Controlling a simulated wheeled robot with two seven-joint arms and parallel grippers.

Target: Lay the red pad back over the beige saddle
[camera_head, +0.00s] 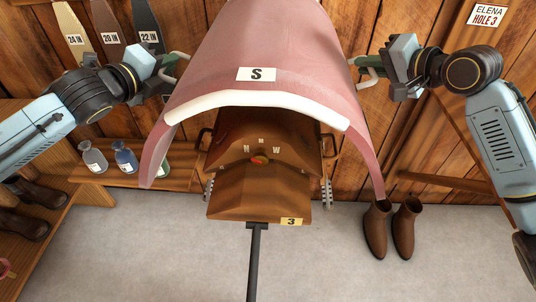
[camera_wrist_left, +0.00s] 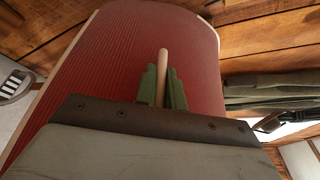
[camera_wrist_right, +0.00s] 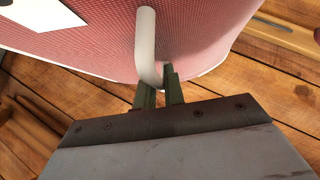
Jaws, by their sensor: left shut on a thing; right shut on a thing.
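The red pad (camera_head: 262,50) is arched, with a white front edge and a white "S" label, and it hangs over the back of the tan-brown saddle (camera_head: 258,185). The saddle's front shows under the arch; its rear is hidden, and I cannot tell whether the two touch there. My left gripper (camera_head: 172,66) is shut on the pad's left handle, a pale rod in the left wrist view (camera_wrist_left: 163,62). My right gripper (camera_head: 364,69) is shut on the right handle, a pale bent bar in the right wrist view (camera_wrist_right: 146,45).
Several labelled gauges (camera_head: 108,38) hang on the wooden wall at the left. Bottles (camera_head: 125,157) stand on a low shelf at left. Brown boots (camera_head: 376,228) stand on the floor at right, below the pad's right flap. A dark post (camera_head: 256,262) extends from the saddle's front.

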